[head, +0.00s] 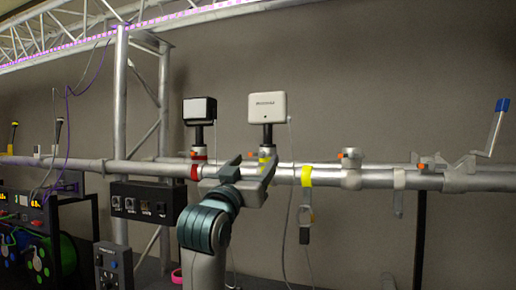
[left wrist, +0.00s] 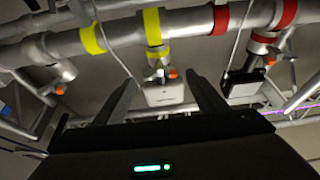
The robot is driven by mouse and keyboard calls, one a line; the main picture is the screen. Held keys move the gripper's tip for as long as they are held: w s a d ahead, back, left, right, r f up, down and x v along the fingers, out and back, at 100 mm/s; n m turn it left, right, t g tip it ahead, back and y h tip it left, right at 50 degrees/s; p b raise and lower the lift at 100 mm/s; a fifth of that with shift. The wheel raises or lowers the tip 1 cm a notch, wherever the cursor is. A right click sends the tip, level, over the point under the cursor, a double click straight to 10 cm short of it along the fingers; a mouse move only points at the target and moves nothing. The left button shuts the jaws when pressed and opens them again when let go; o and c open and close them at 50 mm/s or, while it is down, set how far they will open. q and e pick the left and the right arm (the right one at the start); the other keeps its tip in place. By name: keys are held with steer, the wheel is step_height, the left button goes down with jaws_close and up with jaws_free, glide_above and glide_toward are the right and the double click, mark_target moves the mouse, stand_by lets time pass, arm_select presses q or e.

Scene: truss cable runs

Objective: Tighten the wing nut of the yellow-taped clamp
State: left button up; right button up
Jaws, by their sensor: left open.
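The yellow-taped clamp (left wrist: 153,45) hangs on the truss pipe with a white box (left wrist: 165,94) mounted on it. Its orange wing nut (left wrist: 173,73) shows in the left wrist view, between the fingertips in the picture. In the head view the white box (head: 267,106) stands above the pipe, and the clamp's yellow tape (head: 266,151) is partly hidden by my gripper. My left gripper (head: 250,168) is open and empty in front of the clamp; in the left wrist view its two fingers (left wrist: 164,84) point toward the clamp. I cannot tell whether they touch anything. My right gripper is not in view.
A red-taped clamp (head: 196,155) with a dark-framed box (head: 200,109) is close on the left. Another yellow band (head: 306,176) with a hanging strap is on the right. A bare clamp (head: 351,161) sits further right. Thin cables hang nearby. A black switch box (head: 147,203) hangs lower left.

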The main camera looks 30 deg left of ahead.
mark_target(259, 156)
arm_select(q)
steer(key=shift+p+x, duration=0.6)
steer(key=shift+x, duration=1.15)
steer(key=shift+f, duration=0.1)
steer(key=c, duration=1.1)
steer(key=shift+o, duration=0.2)
